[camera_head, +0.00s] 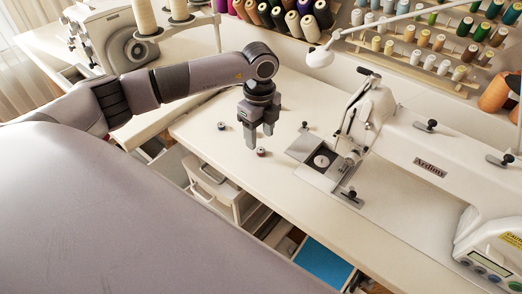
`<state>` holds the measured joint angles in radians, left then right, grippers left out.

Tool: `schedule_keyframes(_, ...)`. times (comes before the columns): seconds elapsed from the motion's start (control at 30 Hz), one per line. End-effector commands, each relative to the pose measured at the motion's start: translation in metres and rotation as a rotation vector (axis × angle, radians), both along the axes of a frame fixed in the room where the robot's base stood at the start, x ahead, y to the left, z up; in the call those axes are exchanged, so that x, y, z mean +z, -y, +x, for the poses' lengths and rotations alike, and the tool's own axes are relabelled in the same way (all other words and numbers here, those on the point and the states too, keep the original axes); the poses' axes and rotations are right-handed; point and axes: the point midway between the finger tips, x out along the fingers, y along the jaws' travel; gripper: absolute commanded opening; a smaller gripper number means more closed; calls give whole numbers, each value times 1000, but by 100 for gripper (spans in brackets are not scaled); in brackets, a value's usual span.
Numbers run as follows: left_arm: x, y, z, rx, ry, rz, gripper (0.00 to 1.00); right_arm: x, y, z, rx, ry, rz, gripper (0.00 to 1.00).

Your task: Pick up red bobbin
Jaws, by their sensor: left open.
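A small reddish-brown bobbin (261,152) lies on the white sewing table (330,225), close to the table's front edge. It looks like the red bobbin, though it is small in the picture. My left gripper (260,140) points down just behind and above it, with its two fingers apart and nothing between them. I cannot tell whether a finger touches the bobbin. Two other small bobbins lie on the table, one to the left (221,126) and one to the right (304,125); their colors are hard to tell. My right gripper is out of view.
A white sewing machine (425,160) stands on the right, with its open bobbin plate (320,159) near the gripper. Thread racks (420,47) line the back. A lamp head (320,57) hangs behind. Open drawers (213,178) sit below the front edge.

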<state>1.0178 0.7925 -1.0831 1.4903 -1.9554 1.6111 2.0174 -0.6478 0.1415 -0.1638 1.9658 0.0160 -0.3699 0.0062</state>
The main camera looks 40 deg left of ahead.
Motion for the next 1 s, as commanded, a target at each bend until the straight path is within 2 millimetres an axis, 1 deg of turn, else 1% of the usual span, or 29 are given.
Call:
schedule_keyframes(0.1, -19, 1, -5, -1, -3, -1, 54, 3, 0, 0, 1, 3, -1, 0)
schedule_keyframes(0.23, -35, 2, -4, -2, -2, -2, 54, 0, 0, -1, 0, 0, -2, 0)
schedule_keyframes(0.33, -38, 2, -3, -3, 0, -2, 54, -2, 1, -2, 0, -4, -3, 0)
schedule_keyframes(0.5, -38, 2, -3, -3, 1, -2, 54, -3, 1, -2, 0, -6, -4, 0)
schedule_keyframes(0.53, -38, 2, -3, -3, 1, -2, 51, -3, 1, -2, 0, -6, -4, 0)
schedule_keyframes(0.57, -38, 2, -3, -3, 1, -2, 41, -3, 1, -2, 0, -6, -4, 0)
schedule_keyframes(0.6, -38, 2, -3, -3, 1, -2, 28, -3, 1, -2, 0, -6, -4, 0)
schedule_keyframes(0.7, -38, 2, -3, -2, 1, -3, 0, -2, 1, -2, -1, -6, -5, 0)
schedule_keyframes(1.0, -37, 2, -3, -2, 1, -2, 0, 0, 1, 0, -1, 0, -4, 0)
